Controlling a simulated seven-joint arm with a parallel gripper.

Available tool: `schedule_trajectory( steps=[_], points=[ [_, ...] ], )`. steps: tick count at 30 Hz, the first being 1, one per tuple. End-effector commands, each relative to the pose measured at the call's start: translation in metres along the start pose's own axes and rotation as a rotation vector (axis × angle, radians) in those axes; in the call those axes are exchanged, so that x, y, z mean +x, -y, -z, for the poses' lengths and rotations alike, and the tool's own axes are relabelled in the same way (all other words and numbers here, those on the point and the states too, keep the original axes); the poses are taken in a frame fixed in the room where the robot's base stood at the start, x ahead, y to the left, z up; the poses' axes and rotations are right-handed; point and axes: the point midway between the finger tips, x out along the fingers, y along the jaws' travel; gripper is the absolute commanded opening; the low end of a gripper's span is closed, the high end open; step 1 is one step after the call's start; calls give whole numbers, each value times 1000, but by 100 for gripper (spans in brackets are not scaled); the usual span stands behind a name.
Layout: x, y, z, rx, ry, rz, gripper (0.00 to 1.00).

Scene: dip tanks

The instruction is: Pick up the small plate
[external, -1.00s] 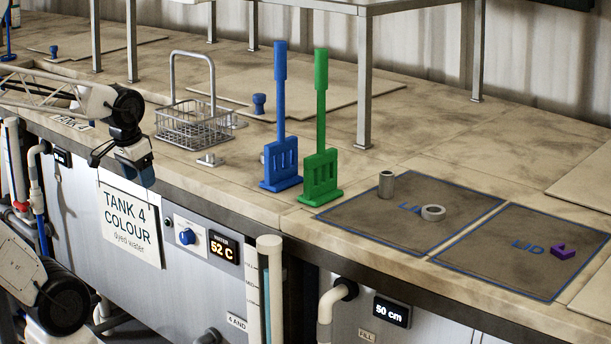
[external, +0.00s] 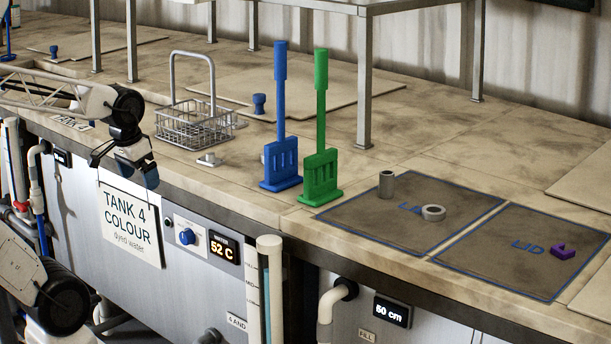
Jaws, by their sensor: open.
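My gripper (external: 138,172) hangs at the left, in front of the counter's front edge, pointing down and open. I see nothing between its fingers, though the fingertips are small and partly dark. A small pale metal piece with a flat base and a short stub (external: 209,160) lies on the counter, to the right of my gripper and apart from it. It may be the small plate, but I cannot tell for sure.
A wire basket (external: 195,125) with a tall handle stands behind the metal piece. Blue (external: 281,165) and green (external: 321,178) upright paddles stand to its right. A grey cylinder (external: 386,184), a grey ring (external: 433,212) and a purple bracket (external: 563,250) rest on lid panels.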

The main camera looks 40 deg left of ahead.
Motion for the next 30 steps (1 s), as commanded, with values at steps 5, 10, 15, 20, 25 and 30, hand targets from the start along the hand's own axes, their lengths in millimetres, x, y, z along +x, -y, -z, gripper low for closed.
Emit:
schedule_trajectory(
  steps=[5,10,15,20,25,30],
  points=[
    [0,-1,2,-16,-7,-5,100],
    [4,-6,12,-115,-43,-34,100],
    [9,-14,33,-332,-115,-103,100],
    [16,-23,60,-619,-193,-202,100],
    [21,-27,90,-947,-262,-325,100],
    [25,-27,119,-1279,-316,-460,100]
  ],
)
